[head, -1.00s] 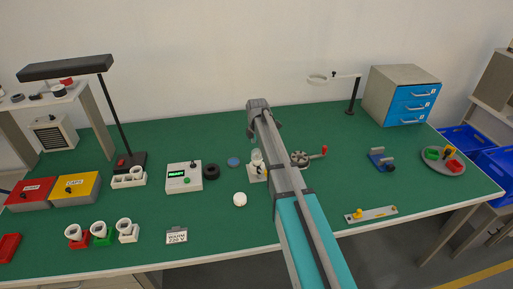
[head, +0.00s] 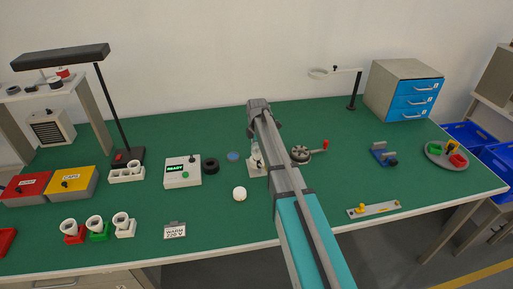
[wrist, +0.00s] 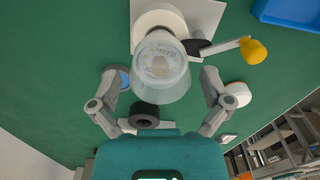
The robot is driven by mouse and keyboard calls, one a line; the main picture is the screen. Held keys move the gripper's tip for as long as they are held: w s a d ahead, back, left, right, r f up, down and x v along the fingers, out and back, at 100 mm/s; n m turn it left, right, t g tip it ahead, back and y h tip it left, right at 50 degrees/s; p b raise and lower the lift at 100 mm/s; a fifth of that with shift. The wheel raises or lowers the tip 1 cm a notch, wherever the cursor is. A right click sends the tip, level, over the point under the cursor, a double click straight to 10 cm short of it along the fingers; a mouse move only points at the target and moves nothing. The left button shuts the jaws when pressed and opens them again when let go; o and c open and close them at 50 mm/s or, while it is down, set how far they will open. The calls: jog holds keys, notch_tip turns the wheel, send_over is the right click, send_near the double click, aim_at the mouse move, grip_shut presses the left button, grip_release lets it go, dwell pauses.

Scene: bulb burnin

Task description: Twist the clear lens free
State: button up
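The clear lens (wrist: 161,72) is a translucent cup-shaped cover with faint lettering visible inside. It sits on a round white holder (wrist: 152,22) on a pale base plate. In the head view the lens (head: 256,147) is partly hidden by my arm. My gripper (wrist: 158,98) is open, with one finger left and one right of the lens. Both fingers appear apart from it, with green bench showing between. In the head view my fingers are largely hidden.
A tester box (head: 183,172) reads READY. The front middle of the bench is mostly clear.

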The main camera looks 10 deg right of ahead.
jog(key=c, duration=0.8)
jog(key=shift+n, duration=1.1)
jog(key=shift+n, duration=1.4)
jog(key=shift+n, duration=1.5)
jog(key=o, duration=1)
